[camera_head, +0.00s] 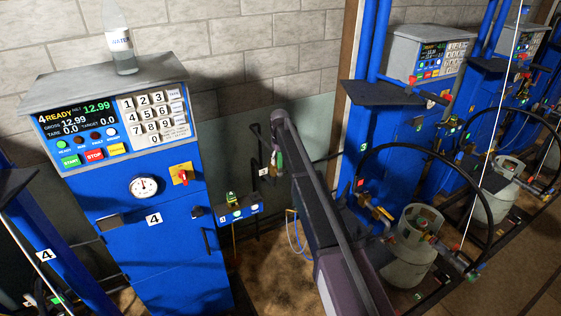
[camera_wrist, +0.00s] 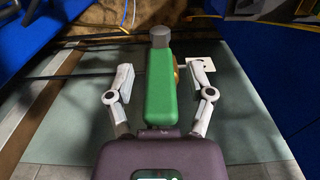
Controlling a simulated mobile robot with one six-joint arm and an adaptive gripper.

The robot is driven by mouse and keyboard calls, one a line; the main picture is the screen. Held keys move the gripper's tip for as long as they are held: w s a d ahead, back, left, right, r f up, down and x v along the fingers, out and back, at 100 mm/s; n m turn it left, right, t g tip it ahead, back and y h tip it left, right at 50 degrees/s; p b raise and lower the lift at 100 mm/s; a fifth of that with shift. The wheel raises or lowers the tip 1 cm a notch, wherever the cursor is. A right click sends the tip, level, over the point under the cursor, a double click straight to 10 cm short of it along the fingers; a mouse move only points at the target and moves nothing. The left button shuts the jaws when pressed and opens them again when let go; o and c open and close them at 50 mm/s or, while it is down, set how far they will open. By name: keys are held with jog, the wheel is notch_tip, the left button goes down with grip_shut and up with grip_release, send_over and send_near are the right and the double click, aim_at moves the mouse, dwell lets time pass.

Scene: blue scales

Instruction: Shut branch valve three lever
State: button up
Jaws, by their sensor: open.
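A green valve lever (camera_wrist: 159,88) with a grey round end fills the middle of the wrist view. It points straight up in that picture. My gripper (camera_wrist: 160,74) is open, one pale finger on each side of the lever, with a visible gap at both sides. A brass part (camera_wrist: 177,71) shows partly behind the lever, and a white tag (camera_wrist: 202,62) is to its right, its number unreadable. In the head view the lever (camera_head: 279,158) is a small green patch by the wall pipes, and my arm hides most of my gripper there.
Dark pipes (camera_wrist: 70,71) run across behind the lever. A blue cabinet marked 4 (camera_head: 155,257) stands left, with a bottle (camera_head: 121,40) on top. Blue filling stations (camera_head: 391,140) and grey gas cylinders (camera_head: 411,256) with black hoops stand right.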

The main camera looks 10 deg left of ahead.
grip_shut()
jog(key=shift+s+a, duration=0.1)
jog(key=shift+a, duration=0.1)
jog(key=shift+d, duration=0.25)
dwell(0.3)
